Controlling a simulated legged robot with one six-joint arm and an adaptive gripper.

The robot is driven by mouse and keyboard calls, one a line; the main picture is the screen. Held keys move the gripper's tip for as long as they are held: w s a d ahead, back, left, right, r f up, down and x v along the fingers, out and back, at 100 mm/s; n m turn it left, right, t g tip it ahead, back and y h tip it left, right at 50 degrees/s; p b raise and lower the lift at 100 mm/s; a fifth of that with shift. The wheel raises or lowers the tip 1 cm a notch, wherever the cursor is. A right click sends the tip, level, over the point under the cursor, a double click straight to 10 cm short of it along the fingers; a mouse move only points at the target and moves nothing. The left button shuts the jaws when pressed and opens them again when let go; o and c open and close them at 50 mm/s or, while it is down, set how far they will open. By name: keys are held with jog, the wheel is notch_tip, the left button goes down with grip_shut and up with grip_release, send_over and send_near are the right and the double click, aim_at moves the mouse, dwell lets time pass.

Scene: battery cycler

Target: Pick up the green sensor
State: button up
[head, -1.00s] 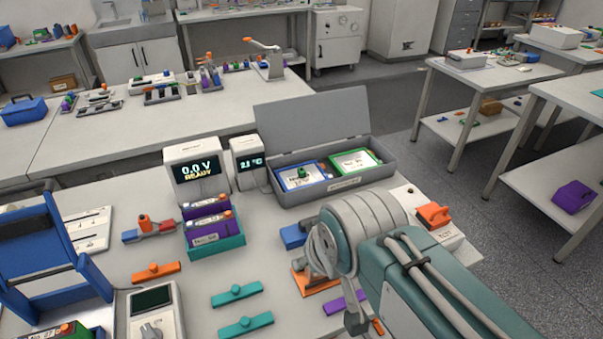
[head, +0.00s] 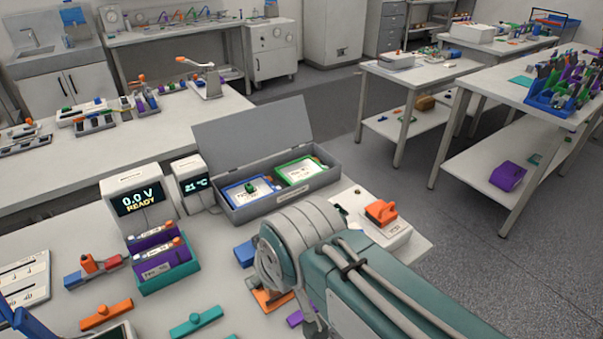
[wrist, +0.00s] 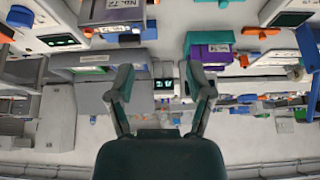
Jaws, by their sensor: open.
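I cannot tell for sure which thing is the green sensor. A small dark green piece (head: 251,188) sits on a blue-framed pack in the grey open box on the near bench. A green-framed pack (head: 300,171) lies beside it. Small green pieces also show on the back bench and in the right-hand rack, too small to name. My gripper (wrist: 160,82) is open and empty in the wrist view, its two fingers apart over the bench, which appears upside down there. In the head view my arm hides the gripper.
The grey box (head: 226,204) has its lid raised. A teal holder (head: 168,277) with purple cells stands by the voltage display (head: 138,199). An orange-topped device (head: 384,226) is right of my arm. A blue rack (head: 551,98) stands on the right table. Floor between the tables is clear.

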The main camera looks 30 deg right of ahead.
jog(key=shift+w, duration=0.1)
jog(key=g, duration=0.1)
send_over(251, 188)
jog(key=s, duration=0.4)
notch_tip(251, 188, down, 6)
jog(key=x, duration=1.1)
jog(key=shift+f, duration=0.1)
jog(key=shift+s, duration=0.1)
grip_shut()
